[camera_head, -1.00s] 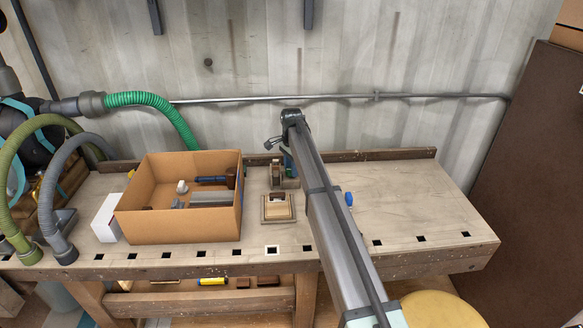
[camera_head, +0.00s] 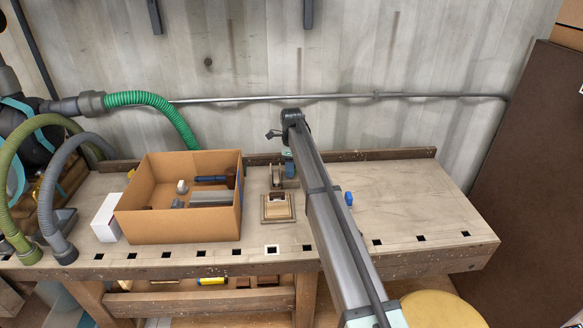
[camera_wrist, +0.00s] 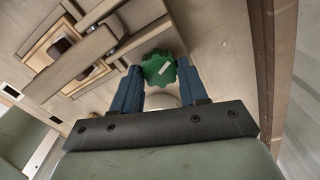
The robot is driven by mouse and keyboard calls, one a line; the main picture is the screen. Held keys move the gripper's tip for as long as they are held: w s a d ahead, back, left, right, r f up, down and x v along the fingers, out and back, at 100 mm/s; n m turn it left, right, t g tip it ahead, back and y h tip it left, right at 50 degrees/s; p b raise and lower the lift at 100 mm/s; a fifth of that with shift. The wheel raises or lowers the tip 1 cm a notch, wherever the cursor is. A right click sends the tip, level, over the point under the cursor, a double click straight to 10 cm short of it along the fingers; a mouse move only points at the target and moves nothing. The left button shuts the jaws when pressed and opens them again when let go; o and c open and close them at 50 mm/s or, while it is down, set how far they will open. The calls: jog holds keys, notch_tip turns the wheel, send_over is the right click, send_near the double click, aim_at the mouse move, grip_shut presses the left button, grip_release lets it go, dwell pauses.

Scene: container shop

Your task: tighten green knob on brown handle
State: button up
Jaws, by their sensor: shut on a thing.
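In the wrist view a green lobed knob (camera_wrist: 160,66) with a small pale mark sits between the blue fingers of my gripper (camera_wrist: 158,76). My gripper is shut on it. The knob sits by grey-brown bars (camera_wrist: 72,66) that run out to the left; I cannot tell which part is the brown handle. In the head view a brown and grey piece (camera_head: 277,175) stands on the bench under the end of my arm. The knob is hidden there behind my arm.
A wooden block with a dark brown piece (camera_head: 277,209) lies in front. An open cardboard box (camera_head: 185,225) with tools stands left, beside a white box (camera_head: 106,219). A small blue object (camera_head: 349,199) is right of my arm. The bench's right side (camera_head: 410,205) is clear.

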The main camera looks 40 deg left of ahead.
jog(key=shift+m, duration=0.5)
jog(key=o, duration=0.8)
jog(key=shift+r, duration=0.1)
notch_tip(320, 180, up, 14)
jog(key=shift+f, duration=0.2)
jog(key=shift+o, duration=0.2)
